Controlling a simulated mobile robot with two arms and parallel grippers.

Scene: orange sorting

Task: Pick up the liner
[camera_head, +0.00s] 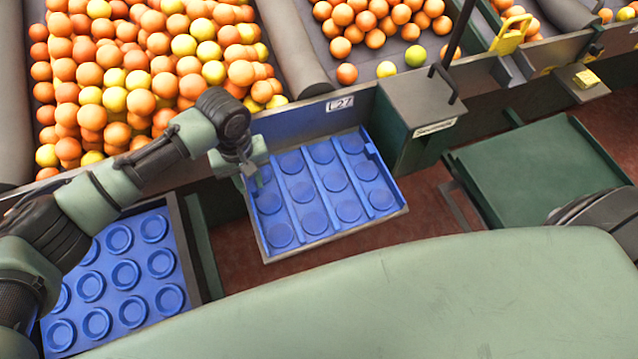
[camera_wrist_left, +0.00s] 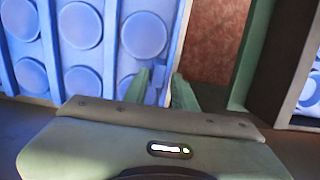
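A blue liner (camera_head: 320,190) with rows of round recesses lies in a shallow pale-rimmed tray at the centre of the head view. It fills much of the left wrist view (camera_wrist_left: 85,60). My left gripper (camera_head: 250,180) points down at the left edge of this liner. In the left wrist view the two green fingers (camera_wrist_left: 160,90) are apart, with part of the blue edge showing between them. Contact with the liner cannot be told. A second blue liner (camera_head: 108,270) with raised rings lies at the lower left, partly behind my left arm. My right gripper is out of view.
Oranges and yellow fruit (camera_head: 150,70) fill a bin behind the trays. A dark green box (camera_head: 420,115) stands right of the centre liner. A green platform (camera_head: 535,170) lies further right. Reddish floor shows between the tray and my body.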

